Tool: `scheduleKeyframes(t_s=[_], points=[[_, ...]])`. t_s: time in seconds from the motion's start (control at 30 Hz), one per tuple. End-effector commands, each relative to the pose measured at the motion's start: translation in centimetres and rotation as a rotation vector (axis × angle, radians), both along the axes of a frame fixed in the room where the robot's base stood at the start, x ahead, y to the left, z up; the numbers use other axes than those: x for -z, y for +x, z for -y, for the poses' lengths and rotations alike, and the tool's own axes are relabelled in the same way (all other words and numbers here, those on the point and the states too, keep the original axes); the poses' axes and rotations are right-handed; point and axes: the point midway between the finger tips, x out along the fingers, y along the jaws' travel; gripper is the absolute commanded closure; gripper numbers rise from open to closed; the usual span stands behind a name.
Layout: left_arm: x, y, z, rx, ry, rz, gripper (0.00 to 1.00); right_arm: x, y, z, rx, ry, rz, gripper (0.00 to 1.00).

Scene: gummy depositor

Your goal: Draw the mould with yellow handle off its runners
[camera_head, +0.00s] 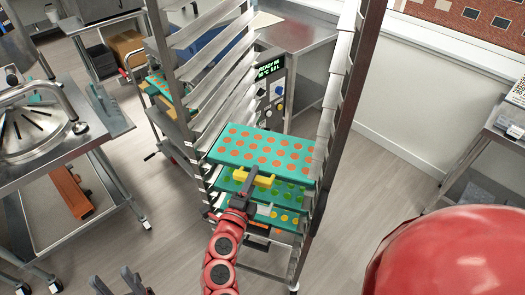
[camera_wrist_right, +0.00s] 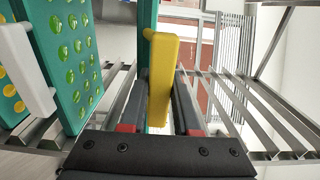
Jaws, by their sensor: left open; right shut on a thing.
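The mould with yellow handle (camera_head: 262,148) is a teal tray with orange dots, the uppermost loaded one in the rack. Its yellow handle (camera_head: 262,181) points toward me. My right gripper (camera_head: 246,186) is shut on this handle; in the right wrist view the yellow handle (camera_wrist_right: 163,62) stands between the two dark fingers (camera_wrist_right: 160,100). The tray appears still within the rack's rails. My left gripper (camera_head: 117,284) is open and empty at the bottom left, away from the rack.
A green-dotted mould (camera_head: 287,191) and a yellow-dotted mould (camera_head: 286,217) sit below in the rack (camera_head: 331,130). A steel machine (camera_head: 35,135) on a cart stands left. A control panel (camera_head: 274,90) is behind. Floor right of the rack (camera_head: 370,185) is clear.

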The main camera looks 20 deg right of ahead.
Motion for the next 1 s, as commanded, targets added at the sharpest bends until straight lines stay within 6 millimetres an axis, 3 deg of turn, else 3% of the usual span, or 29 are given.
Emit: scheduleKeyframes(t_s=[0.17, 1.0], points=[[0.0, 0.0, 0.0, 0.000, 0.000, 0.000, 0.50, 0.1, -0.4, -0.4, -0.003, 0.001, -0.002, 1.00], [-0.9, 0.0, 0.0, 0.000, 0.000, 0.000, 0.50, -0.3, -6.5, -6.0, -0.005, -0.001, 0.000, 1.00]])
